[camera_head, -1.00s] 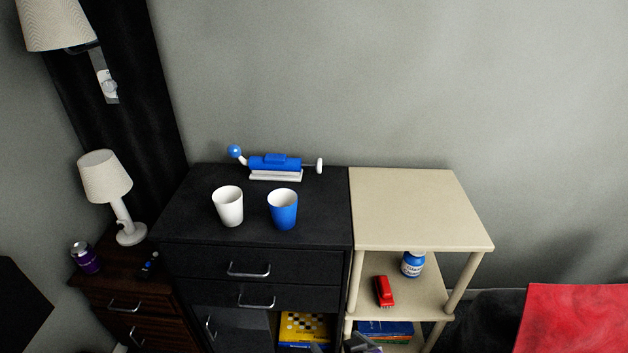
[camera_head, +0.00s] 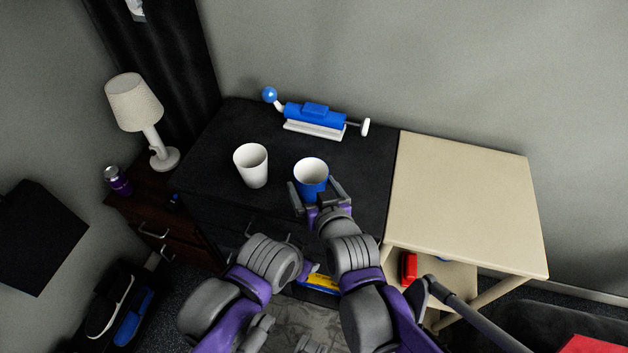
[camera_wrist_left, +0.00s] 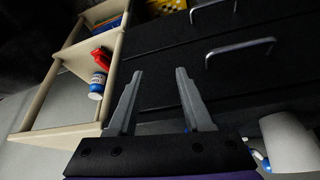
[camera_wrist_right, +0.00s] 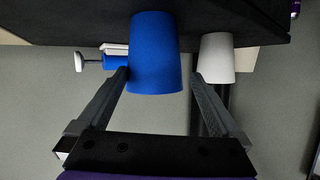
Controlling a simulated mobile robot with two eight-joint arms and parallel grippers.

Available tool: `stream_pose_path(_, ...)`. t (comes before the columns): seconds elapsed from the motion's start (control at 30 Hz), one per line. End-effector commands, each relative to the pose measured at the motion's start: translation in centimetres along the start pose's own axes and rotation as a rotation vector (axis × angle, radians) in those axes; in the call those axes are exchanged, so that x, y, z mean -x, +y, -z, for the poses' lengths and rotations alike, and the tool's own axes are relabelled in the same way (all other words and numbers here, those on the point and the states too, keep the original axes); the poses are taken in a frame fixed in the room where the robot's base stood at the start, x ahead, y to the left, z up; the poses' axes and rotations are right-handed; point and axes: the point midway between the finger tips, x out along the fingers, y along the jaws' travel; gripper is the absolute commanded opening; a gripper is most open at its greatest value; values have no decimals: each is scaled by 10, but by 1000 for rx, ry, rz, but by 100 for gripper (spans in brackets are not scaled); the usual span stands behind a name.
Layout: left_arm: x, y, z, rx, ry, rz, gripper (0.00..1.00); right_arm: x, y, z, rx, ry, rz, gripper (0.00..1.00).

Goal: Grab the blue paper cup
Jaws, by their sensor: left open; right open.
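The blue paper cup (camera_head: 311,174) stands upright near the front of the black cabinet top. My right gripper (camera_head: 318,190) is open at the cup's near side, with a finger on either side of it. In the right wrist view the blue cup (camera_wrist_right: 155,50) shows between and beyond the two open fingers of the right gripper (camera_wrist_right: 160,75); I cannot tell if they touch it. My left gripper (camera_wrist_left: 159,75) is open and empty in the left wrist view, in front of the black drawers.
A white cup (camera_head: 251,165) stands left of the blue cup. A blue and white device (camera_head: 315,118) lies behind them. A beige shelf unit (camera_head: 465,200) adjoins on the right, with a mostly bare top. A lamp (camera_head: 136,105) stands on the left cabinet.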

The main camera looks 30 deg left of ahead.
Motion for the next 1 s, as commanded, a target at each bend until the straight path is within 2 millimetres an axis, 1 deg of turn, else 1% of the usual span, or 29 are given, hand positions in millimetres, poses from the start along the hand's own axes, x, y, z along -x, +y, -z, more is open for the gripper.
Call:
stream_pose_path(0.03, -1, 0, 0, 0, 0, 0, 50, -7, 0, 0, 0, 0, 0, 100)
stream_pose_path(0.1, -1, 0, -1, 0, 0, 0, 50, -14, 0, 0, 0, 0, -1, 100)
stream_pose_path(0.27, -2, 0, -1, 0, 0, 0, 50, -23, 1, 0, 0, -1, -1, 100)
stream_pose_path(0.5, -3, 0, -2, 0, -1, 0, 50, -56, 4, 2, -1, -1, -1, 100)
stream_pose_path(0.6, -4, 0, -2, 0, -1, 0, 50, -66, 4, 2, -1, -1, -1, 100)
stream_pose_path(0.7, -4, 0, -2, 0, -1, 0, 50, -70, 4, 2, -1, -1, -1, 100)
stream_pose_path(0.9, -4, 0, -2, 0, -1, 0, 50, -70, 4, 2, -1, -1, -1, 100)
stream_pose_path(0.97, -4, 0, -2, 0, -1, 0, 50, -70, 4, 2, -1, -1, -1, 91)
stream_pose_path(1.0, -4, 0, -2, 0, -1, 0, 50, -70, 4, 2, -1, -1, -1, 84)
